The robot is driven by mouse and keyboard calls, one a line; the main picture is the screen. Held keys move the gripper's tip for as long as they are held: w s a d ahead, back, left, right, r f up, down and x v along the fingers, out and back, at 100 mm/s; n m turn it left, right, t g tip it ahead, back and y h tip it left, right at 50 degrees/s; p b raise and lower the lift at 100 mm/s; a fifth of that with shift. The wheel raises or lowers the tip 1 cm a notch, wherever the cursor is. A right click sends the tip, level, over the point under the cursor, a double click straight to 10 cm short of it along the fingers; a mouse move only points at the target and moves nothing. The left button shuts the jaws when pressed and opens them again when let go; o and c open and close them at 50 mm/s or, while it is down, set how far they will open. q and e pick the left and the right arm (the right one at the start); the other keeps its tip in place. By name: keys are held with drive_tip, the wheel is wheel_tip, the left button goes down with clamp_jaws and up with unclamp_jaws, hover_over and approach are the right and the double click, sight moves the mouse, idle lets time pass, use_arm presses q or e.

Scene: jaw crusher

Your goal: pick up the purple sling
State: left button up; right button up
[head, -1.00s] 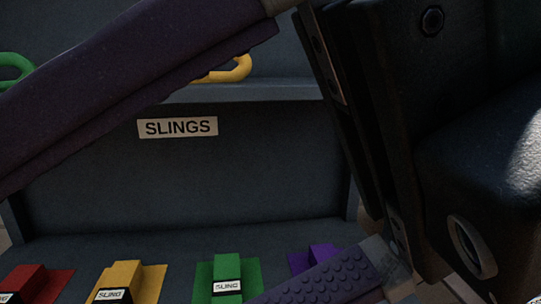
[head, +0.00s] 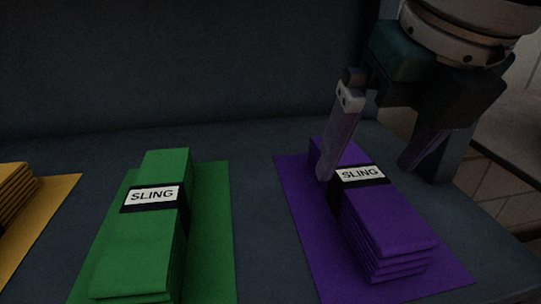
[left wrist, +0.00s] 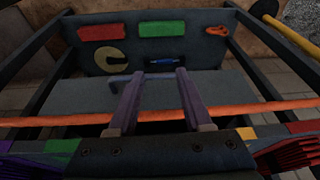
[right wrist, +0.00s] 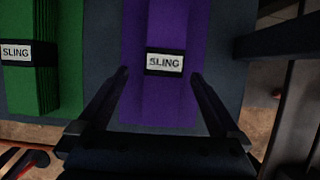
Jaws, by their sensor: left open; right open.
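The purple sling (head: 392,228) is a folded stack with a black band and a white SLING label, lying on a purple mat (head: 305,240) on the dark shelf. My right gripper (head: 366,170) is open over the sling's far part, with one finger on each side of it. In the right wrist view the sling (right wrist: 172,100) runs between the open fingers, label just beyond the tips. Whether the fingers touch the sling or mat I cannot tell. My left gripper (left wrist: 160,73) is open and empty, away from the slings.
A green sling (head: 140,245) lies left of the purple one, with a gap between. A yellow sling (head: 15,195) is at the far left. A dark back wall (head: 180,70) stands behind. In the left wrist view an orange bar (left wrist: 250,108) crosses near the left fingers.

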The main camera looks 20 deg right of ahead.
sight(360, 175)
drive_tip(key=x, duration=0.3)
drive_tip(key=b+x, duration=0.1)
drive_tip(key=x, duration=0.1)
drive_tip(key=shift+w+d, duration=0.35)
drive_tip(key=shift+d, duration=0.05)
drive_tip(key=shift+c, duration=0.2)
clamp_jaws()
